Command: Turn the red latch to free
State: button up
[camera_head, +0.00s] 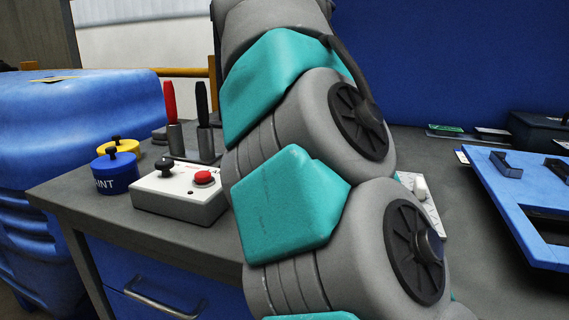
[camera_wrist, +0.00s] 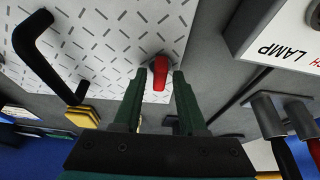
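The red latch (camera_wrist: 160,74) is a small red lever on a white plate with dark dashes (camera_wrist: 95,45) in the wrist view. My gripper (camera_wrist: 159,80) is open, with its two dark green fingers on either side of the latch. I cannot tell whether the fingers touch it. In the head view my arm covers the latch and my gripper; only a strip of a white panel (camera_head: 432,208) shows beside the arm.
A black handle (camera_wrist: 50,62) stands on the plate at left. A white box marked LAMP (camera_wrist: 285,35) is at upper right. The head view shows a control box (camera_head: 180,203), paint pots (camera_head: 115,172), upright tools (camera_head: 203,130) and a blue frame (camera_head: 515,200) on the grey bench.

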grip_shut()
